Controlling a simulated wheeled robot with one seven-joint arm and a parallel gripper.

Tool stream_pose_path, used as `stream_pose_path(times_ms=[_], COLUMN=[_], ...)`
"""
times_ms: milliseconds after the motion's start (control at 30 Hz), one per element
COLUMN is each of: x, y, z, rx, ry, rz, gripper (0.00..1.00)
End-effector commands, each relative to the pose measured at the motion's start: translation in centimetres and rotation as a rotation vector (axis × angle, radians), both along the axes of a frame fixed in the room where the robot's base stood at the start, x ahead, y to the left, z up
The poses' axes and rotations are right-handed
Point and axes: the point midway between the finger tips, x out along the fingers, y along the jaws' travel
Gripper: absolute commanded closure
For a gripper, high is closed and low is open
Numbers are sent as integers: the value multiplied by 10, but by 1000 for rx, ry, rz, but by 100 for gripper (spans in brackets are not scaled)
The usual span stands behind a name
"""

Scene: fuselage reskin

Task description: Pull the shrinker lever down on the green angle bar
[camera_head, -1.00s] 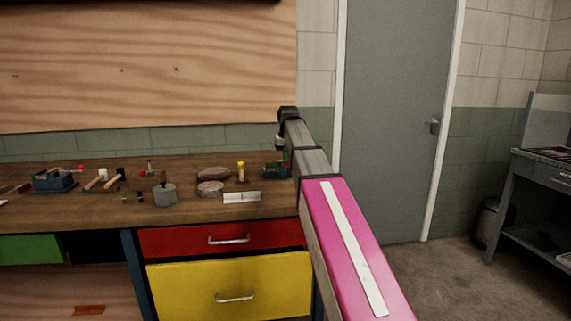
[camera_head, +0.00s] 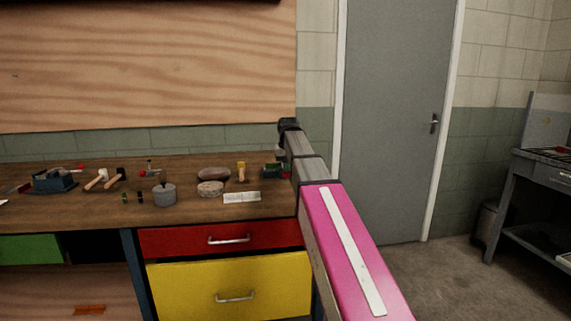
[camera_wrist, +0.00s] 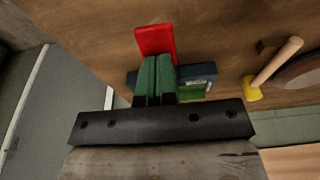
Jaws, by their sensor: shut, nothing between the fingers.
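In the wrist view my gripper (camera_wrist: 157,62) is shut and empty, its two green fingers side by side. A flat red piece, seemingly the lever (camera_wrist: 155,39), shows just beyond the fingertips; I cannot tell whether they touch it. A blue-grey tool body, seemingly the shrinker (camera_wrist: 198,72), lies behind and beside the fingers, partly hidden by them. A bright green piece, seemingly the angle bar (camera_wrist: 195,92), shows at its near side. In the head view the green and dark tool (camera_head: 270,171) stands at the bench's right end, partly covered by my arm.
The wooden bench (camera_head: 100,215) holds a blue tool (camera_head: 54,181), mallets (camera_head: 115,175), a grey pot (camera_head: 164,195), round pads (camera_head: 211,188) and a pale plate (camera_head: 241,197) left of my arm. A yellow-headed mallet (camera_wrist: 252,90) lies near the tool. A grey door (camera_head: 395,120) stands right.

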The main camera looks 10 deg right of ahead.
Motion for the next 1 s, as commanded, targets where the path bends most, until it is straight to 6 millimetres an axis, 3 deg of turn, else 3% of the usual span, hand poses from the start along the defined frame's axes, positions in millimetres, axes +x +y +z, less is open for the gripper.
stream_pose_path(times_ms=[200,467,1000], x=[1,2,1], y=[0,0,0], z=[-10,-8,29], rx=[0,0,0], ry=[-1,-2,-1], rz=[0,0,0], gripper=[100,100,100])
